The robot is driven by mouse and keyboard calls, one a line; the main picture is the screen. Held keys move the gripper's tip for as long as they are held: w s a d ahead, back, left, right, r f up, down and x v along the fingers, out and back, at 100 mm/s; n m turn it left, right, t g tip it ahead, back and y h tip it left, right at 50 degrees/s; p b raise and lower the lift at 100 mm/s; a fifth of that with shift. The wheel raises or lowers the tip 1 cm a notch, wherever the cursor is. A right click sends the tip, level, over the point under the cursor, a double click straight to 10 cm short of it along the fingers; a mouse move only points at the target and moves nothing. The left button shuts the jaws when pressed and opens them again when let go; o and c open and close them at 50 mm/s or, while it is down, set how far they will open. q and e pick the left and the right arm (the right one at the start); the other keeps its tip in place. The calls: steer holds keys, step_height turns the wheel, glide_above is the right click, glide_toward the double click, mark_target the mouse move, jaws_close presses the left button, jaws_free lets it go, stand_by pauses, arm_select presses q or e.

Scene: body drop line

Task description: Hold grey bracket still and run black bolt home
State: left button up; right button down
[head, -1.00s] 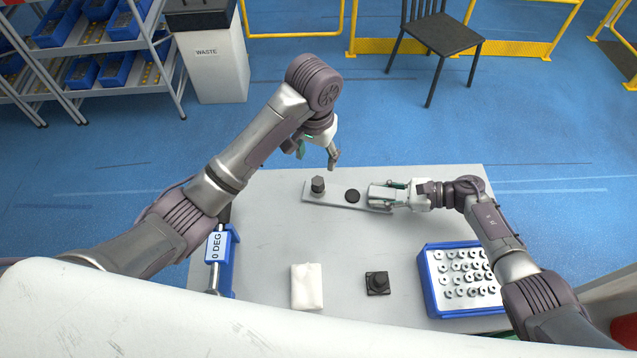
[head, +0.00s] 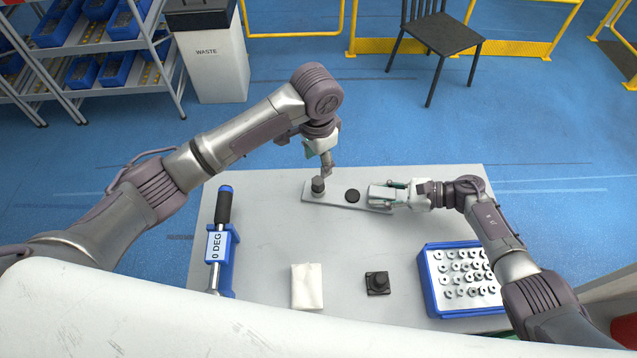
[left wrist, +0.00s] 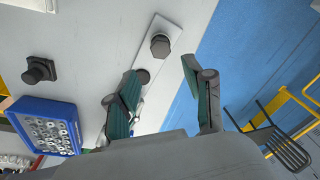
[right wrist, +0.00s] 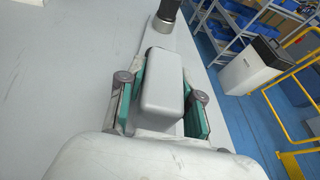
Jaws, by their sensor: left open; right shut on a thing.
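The grey bracket (head: 337,199) lies flat on the table near its far edge; its plate also shows in the left wrist view (left wrist: 147,48). The black bolt (head: 318,186) stands upright at the bracket's left end, its hex head raised above the plate; it also shows in the left wrist view (left wrist: 160,46). My right gripper (head: 388,196) is shut on the bracket's raised block at the right end, seen closely in the right wrist view (right wrist: 162,85). My left gripper (head: 327,168) is open and empty, pointing down just above and behind the bolt, apart from it.
A flat dark disc (head: 353,196) sits on the bracket's middle. The central table is clear.

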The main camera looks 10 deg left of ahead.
mark_target(318, 182)
arm_select(q)
steer(key=shift+a+f+m, duration=0.15)
steer(key=shift+f+m, duration=0.15)
steer(key=shift+f, duration=0.35)
steer(key=shift+w+f, duration=0.15)
steer(key=shift+f, duration=1.9)
steer(key=shift+w+f, duration=0.1)
steer(key=shift+f, duration=1.95)
jaws_close()
steer(key=shift+c, duration=0.8)
jaws_free()
